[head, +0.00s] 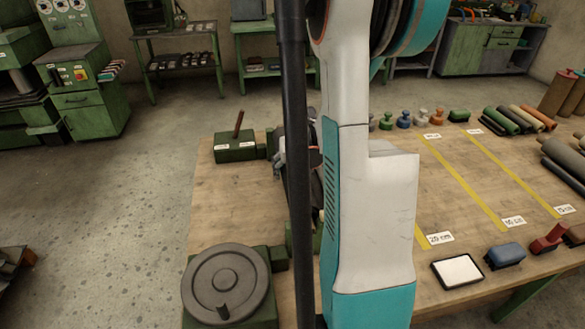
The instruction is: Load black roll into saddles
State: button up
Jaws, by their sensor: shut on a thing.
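My gripper (283,155) is over the left part of the wooden table, mostly hidden behind a long black bar and my arm. It is shut, but its fingertips and the grip itself are hidden. The long black bar (296,110) runs upright through the picture, past both edges, in front of the gripper. I cannot tell whether it is the black roll or a part of me. A green block (236,153) with a brown lever stands at the far left of the table. Another green block (265,257) stands near left, under a dark handwheel (226,284). Saddle seats are not clearly visible.
Yellow strips (463,185) with size labels mark the table (440,160) on the right. Several rolls (565,165) lie at the right edge. A black-rimmed white pad (457,271), a blue block (505,254) and a red piece (548,239) sit near the front edge.

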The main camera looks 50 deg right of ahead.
jog(key=shift+f+b, duration=0.4)
jog(key=o, duration=2.1)
jog(key=shift+r+p, duration=0.45)
jog(key=p+v, duration=0.4)
jog(key=v, duration=0.8)
jog(key=shift+r, duration=0.15)
jog(key=shift+a, duration=0.1)
